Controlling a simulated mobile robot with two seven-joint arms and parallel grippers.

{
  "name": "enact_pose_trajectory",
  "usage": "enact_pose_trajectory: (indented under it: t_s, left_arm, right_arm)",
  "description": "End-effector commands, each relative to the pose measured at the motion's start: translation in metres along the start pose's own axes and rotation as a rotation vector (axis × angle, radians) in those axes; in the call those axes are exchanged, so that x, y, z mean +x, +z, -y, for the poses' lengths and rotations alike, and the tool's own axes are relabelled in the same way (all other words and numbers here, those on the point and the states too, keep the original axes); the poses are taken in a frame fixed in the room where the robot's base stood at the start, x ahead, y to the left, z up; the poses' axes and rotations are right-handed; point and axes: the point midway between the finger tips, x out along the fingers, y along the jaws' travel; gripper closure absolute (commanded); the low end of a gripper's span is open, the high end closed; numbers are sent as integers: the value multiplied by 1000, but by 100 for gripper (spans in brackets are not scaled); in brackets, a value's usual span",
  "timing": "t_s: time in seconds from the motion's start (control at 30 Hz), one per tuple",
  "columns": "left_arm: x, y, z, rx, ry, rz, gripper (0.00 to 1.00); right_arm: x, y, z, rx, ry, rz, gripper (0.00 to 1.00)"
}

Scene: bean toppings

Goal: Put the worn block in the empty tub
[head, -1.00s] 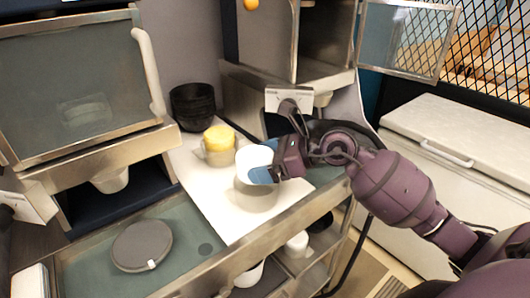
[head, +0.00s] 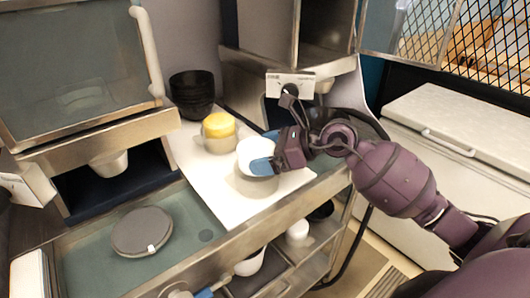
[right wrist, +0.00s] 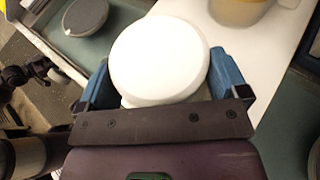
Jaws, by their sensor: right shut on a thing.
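My right gripper (head: 262,160) is shut on a white round piece (head: 254,151), with its blue fingers on both sides of it in the right wrist view (right wrist: 160,60). The piece is at the mouth of a pale tub (head: 257,184) on the white board; I cannot tell whether it touches the rim. Behind it, a yellow round block (head: 218,125) sits in the top of a second pale tub (head: 221,145). Neither tub's inside can be seen. A blue-tipped part, perhaps my left gripper (head: 205,292), shows at the bottom edge; its jaws are unclear.
A white board (head: 205,178) lies on the counter. Black bowls (head: 192,95) are stacked at the back. A grey round lid (head: 142,231) lies on the left. A metal dispenser (head: 290,82) stands behind the gripper. A white chest (head: 455,125) is at right.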

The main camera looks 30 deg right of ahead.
Motion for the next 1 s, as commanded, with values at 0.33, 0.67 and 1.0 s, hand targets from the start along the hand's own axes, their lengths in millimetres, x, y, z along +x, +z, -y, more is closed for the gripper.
enact_pose_trajectory:
  t_s: [0.33,0.67,1.0]
  left_arm:
    - [2,-6,-1,0,2,-11,57]
    - [2,-6,-1,0,2,-11,57]
    - [2,0,-1,-1,1,-3,57]
  right_arm:
    - [0,1,-1,-1,0,2,41]
    - [0,0,-1,-1,0,2,41]
    - [1,-3,-1,-1,0,2,41]
